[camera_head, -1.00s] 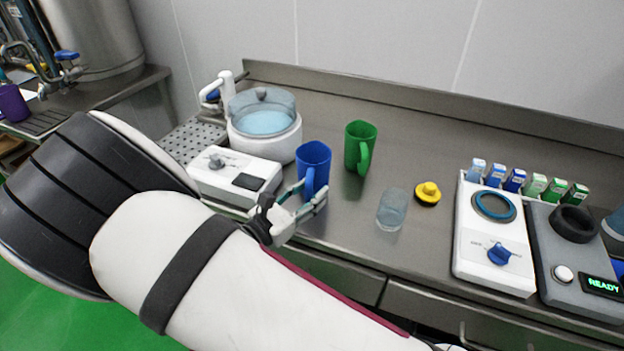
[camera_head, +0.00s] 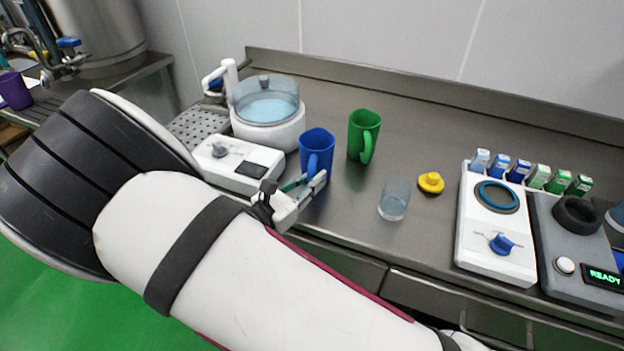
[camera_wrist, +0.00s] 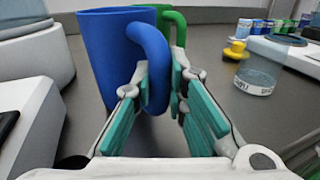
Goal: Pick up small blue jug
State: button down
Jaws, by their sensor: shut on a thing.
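The small blue jug (camera_head: 317,146) stands upright on the steel counter, with its handle towards me. In the wrist view the blue jug (camera_wrist: 108,58) fills the left middle, its handle between the teal finger pads. My gripper (camera_head: 308,184) is shut on the jug's handle; the fingers also show in the wrist view (camera_wrist: 160,90). The jug's base is partly hidden by the fingers in the head view, so I cannot tell whether it touches the counter.
A green jug (camera_head: 362,135) stands close behind to the right. A clear glass (camera_head: 394,200) and a yellow object (camera_head: 431,183) are further right. A white device (camera_head: 237,165) and a lidded bowl unit (camera_head: 268,130) are close on the left. The counter's front edge lies below my gripper.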

aim_at(311, 169)
jog(key=shift+r, duration=1.75)
jog(key=s+a+r, duration=0.1)
jog(key=s, duration=1.5)
jog(key=shift+a, duration=0.2)
jog(key=shift+r, duration=0.1)
jog(key=shift+d+p, duration=0.1)
jog(key=shift+p, duration=0.5)
